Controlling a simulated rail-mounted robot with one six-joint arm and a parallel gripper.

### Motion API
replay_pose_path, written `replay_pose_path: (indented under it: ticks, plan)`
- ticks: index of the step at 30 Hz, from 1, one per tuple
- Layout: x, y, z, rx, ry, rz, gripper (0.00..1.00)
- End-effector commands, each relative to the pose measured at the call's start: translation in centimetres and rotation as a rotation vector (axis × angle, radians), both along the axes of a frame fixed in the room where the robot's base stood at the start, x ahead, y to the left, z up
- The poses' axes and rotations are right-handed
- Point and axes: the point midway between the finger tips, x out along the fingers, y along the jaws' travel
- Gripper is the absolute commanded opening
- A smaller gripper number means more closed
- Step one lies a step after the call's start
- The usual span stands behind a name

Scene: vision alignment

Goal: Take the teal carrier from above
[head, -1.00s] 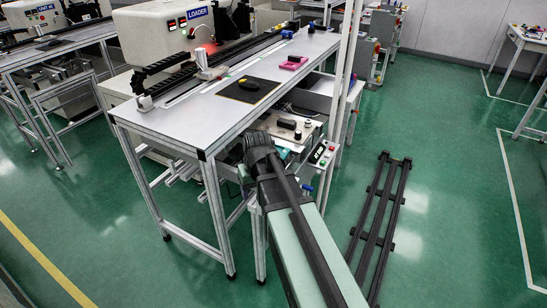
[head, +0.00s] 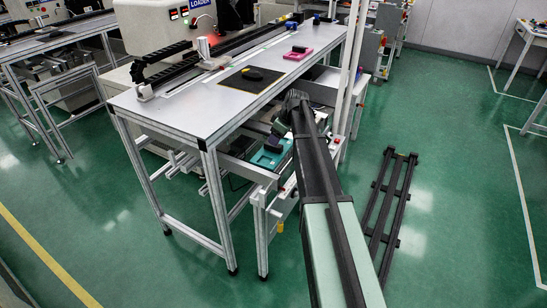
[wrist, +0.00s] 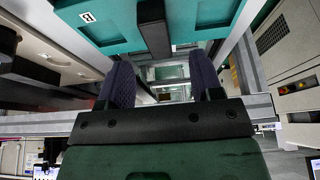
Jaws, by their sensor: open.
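The teal carrier (head: 268,158) sits on the lower shelf under the table, partly hidden by my arm in the head view. In the wrist view the teal carrier (wrist: 110,31) fills the top of the picture. It has recessed panels, a small white label and a dark bar (wrist: 154,30) across its middle. My gripper (wrist: 161,68) is open, with its two dark padded fingers apart and nothing between them. The fingers point toward the carrier and appear short of it. In the head view the fingertips are too small and dark to make out.
The table (head: 185,108) stands above the shelf, its metal frame close around my arm. A black mat (head: 240,80) and a pink tray (head: 298,54) lie on top. A dark rack (head: 390,205) lies on the floor at right. Open green floor surrounds it.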

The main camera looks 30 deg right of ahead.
Motion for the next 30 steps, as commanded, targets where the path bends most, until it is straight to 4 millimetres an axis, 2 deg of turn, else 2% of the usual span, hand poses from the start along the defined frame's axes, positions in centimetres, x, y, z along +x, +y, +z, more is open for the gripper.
replay_pose_path:
  ticks: [9,16,27,30]
  plan:
    - [1.4,0.7,-5.1,0.0,0.0,0.0,0.6]
    - [1.5,0.9,-4.6,0.0,0.0,-0.001,0.6]
    - [1.5,0.9,-4.6,0.0,0.001,-0.001,0.03]
    - [1.5,0.9,-4.6,0.0,0.0,-0.001,0.0]
